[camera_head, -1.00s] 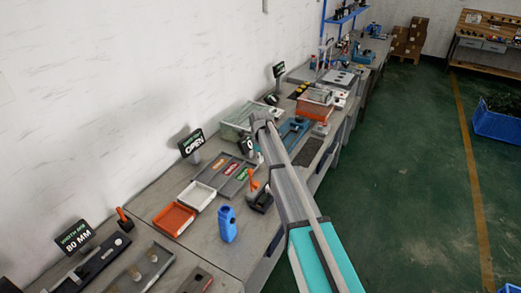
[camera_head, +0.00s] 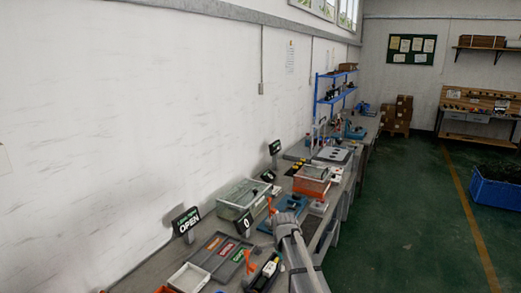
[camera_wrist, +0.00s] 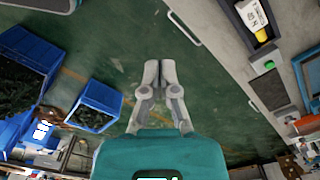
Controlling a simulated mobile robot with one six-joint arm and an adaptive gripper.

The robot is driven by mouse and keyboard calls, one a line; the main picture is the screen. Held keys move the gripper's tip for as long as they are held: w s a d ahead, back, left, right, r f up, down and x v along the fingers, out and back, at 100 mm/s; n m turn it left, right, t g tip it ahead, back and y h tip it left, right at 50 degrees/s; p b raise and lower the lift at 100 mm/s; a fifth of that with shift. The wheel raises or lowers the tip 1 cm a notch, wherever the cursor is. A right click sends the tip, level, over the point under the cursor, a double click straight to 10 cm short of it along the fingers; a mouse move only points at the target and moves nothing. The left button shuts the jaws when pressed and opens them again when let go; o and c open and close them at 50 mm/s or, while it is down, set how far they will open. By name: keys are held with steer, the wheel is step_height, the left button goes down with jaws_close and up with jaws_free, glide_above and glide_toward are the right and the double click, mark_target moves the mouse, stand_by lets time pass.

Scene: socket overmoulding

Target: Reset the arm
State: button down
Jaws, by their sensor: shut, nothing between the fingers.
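My gripper (camera_wrist: 160,72) shows in the wrist view with its two grey fingers closed together at the tips and nothing between them. Below the fingers in that view is only the green floor. In the head view my grey arm (camera_head: 290,238) stands at the bottom middle, in front of the workbench; the gripper itself cannot be made out there.
A long grey workbench (camera_head: 150,272) runs along the white wall with signs, trays and an orange-based clear box (camera_head: 312,180). The green floor (camera_head: 400,215) to the right is open. A blue crate (camera_head: 497,188) stands at far right; blue bins (camera_wrist: 97,106) show in the wrist view.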

steer(key=s+d+f+n+b, duration=0.1)
steer(key=s+d+n, duration=0.3)
steer(key=s+n, duration=0.3)
steer(key=s+d+f+n+b, duration=0.1)
steer(key=s+d+n, duration=0.4)
steer(key=s, duration=0.8)
steer(key=f+n, duration=0.1)
steer(key=n, duration=0.1)
steer(key=shift+s+d+n+b, duration=0.25)
steer(key=shift+s+n+b, duration=0.05)
steer(key=shift+b, duration=0.05)
